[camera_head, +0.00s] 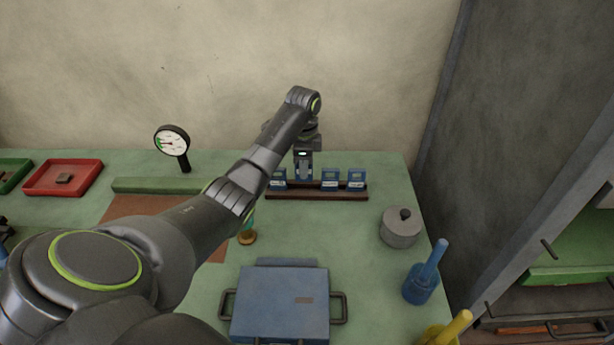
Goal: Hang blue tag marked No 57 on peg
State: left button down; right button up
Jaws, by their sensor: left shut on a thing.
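My left gripper (304,172) reaches down over a dark brown rack (316,196) at the back of the green bench. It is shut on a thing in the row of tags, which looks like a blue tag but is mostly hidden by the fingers. One blue tag (278,179) stands left of the gripper. Two more, a blue tag (329,180) and another blue tag (356,180), stand to its right. Their pale labels are too small to read, so I cannot tell which is No 57. I cannot make out a peg. My right gripper is out of view.
A blue box (280,303) with side handles lies at the front. A grey lidded pot (400,228), a blue handled object (422,284) and a yellow one (446,332) stand right. A dial gauge (172,142) and red tray (63,178) are left.

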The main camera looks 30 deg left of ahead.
aim_at(304, 181)
pick_arm(q)
notch_tip(304, 181, down, 4)
jog(key=shift+r+p, duration=0.1)
jog(key=shift+p, duration=0.7)
jog(key=shift+f, duration=0.25)
jog(key=c, duration=1.4)
grip_release()
jog(key=shift+f, duration=0.1)
